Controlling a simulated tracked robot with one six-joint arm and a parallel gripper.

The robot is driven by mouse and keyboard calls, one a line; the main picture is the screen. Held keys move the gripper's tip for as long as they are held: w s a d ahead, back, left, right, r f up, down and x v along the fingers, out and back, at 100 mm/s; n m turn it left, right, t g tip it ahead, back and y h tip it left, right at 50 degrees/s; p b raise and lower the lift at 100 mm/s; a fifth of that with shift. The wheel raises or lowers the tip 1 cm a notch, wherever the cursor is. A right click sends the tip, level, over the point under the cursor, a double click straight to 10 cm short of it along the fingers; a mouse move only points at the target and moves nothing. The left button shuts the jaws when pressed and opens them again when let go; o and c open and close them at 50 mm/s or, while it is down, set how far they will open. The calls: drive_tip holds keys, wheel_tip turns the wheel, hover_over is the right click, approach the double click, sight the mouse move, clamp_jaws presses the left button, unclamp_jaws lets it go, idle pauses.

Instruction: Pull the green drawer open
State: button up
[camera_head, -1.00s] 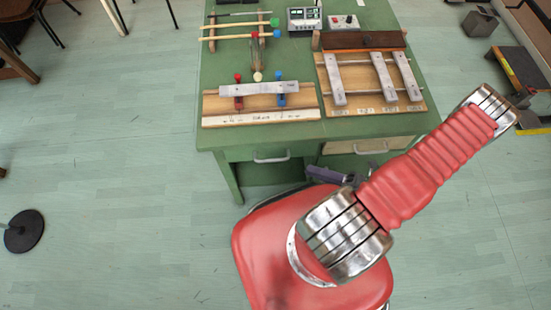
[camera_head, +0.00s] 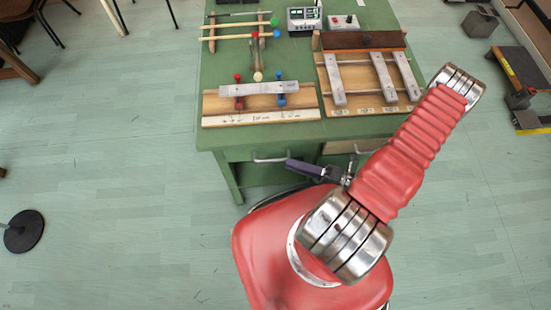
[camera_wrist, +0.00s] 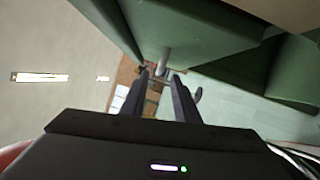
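The green drawer (camera_head: 236,155) is in the front of the green desk, on the left, and looks shut. Its metal bar handle (camera_head: 263,160) shows at its left part in the head view; my gripper hides the right part. My gripper (camera_head: 290,164) is at the handle's right end, coming from the right. In the wrist view its two dark fingers (camera_wrist: 161,78) are apart. The handle (camera_wrist: 166,56) shows near and partly between the fingertips, with a curved end past the right finger. I cannot tell whether they touch.
A pale drawer front (camera_head: 338,147) lies to the right under the desktop. The green desktop (camera_head: 222,75) carries a one-bar wooden instrument (camera_head: 300,115), a three-bar wooden instrument (camera_head: 325,85), and a mallet rack (camera_head: 212,32).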

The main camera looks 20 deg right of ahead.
sight(275, 159)
drive_tip(key=shift+x, duration=3.4)
drive_tip(key=shift+c, duration=0.5)
clamp_jaws()
